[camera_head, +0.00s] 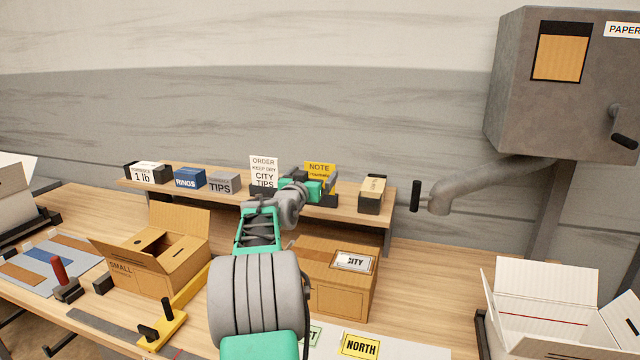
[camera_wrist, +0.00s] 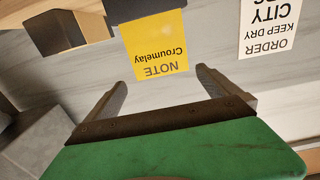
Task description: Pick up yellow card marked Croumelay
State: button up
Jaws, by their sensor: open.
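The yellow card (camera_head: 320,170) stands on the wooden shelf at the back, partly hidden behind my gripper in the head view. In the wrist view the card (camera_wrist: 158,46) appears upside down, reading NOTE Croumelay, with a dark holder at its base. My gripper (camera_wrist: 160,80) is open and empty. Its two dark fingers are apart, with the card ahead of them and a little above the gap in the picture. In the head view my gripper (camera_head: 328,186) is at the shelf, in front of the card. No contact with the card shows.
A white ORDER card (camera_head: 264,172) stands left of the yellow card, and a small box (camera_head: 371,188) stands to its right. The shelf (camera_head: 222,197) also holds several small boxes. Below are an open carton (camera_head: 135,262) and a closed carton (camera_head: 335,295) marked CITY.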

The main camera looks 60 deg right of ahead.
aim_at(319, 168)
jog(key=d+p, duration=0.1)
jog(key=d, duration=0.1)
jog(key=d+p, duration=0.1)
jog(key=d, duration=0.1)
jog(key=w+d+p, duration=0.1)
jog(key=d, duration=0.2)
jog(key=shift+w+f, duration=0.1)
jog(key=shift+f, duration=0.1)
jog(key=shift+a, duration=0.1)
jog(key=shift+c, duration=0.3)
jog(key=c, duration=1.4)
